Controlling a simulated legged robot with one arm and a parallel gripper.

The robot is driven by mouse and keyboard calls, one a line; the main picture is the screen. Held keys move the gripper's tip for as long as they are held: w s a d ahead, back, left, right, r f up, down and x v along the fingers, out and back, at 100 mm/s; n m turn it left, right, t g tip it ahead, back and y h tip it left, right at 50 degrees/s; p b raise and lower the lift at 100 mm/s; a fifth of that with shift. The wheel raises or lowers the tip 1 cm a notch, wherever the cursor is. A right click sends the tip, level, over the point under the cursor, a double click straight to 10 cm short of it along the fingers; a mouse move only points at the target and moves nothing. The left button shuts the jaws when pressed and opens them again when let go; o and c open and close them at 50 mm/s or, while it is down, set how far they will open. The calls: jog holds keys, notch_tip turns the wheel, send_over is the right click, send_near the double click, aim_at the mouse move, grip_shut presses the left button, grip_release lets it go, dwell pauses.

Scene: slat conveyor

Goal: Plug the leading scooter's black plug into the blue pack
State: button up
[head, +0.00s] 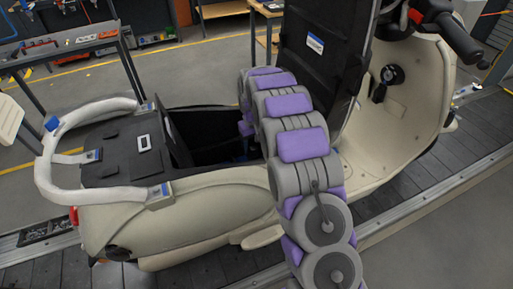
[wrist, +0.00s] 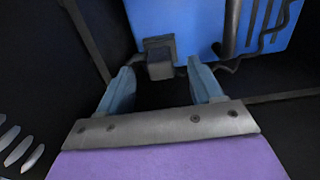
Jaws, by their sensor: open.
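The cream scooter (head: 200,215) stands on the conveyor with its seat lid (head: 312,60) raised and its dark compartment open. My arm reaches down into the compartment, and my gripper is hidden there in the head view. In the wrist view my gripper (wrist: 164,90) is open, with two blue-grey fingers apart. The blue pack (wrist: 195,25) fills the upper part of the wrist view. A small dark block (wrist: 160,62), which looks like the black plug, is at the pack's lower edge, just beyond and between the fingertips. I cannot tell whether it is seated. Dark cables run along the pack's right part.
Dark compartment walls (wrist: 50,60) close in on both sides of my gripper. The raised lid stands right beside my arm. A white rear rail (head: 45,165) curves around the scooter's tail. The handlebar (head: 455,35) is at the upper right. A workbench (head: 75,50) stands behind.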

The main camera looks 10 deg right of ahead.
notch_tip(320, 180, up, 28)
jog(key=p, duration=1.1)
jog(key=shift+p, duration=0.35)
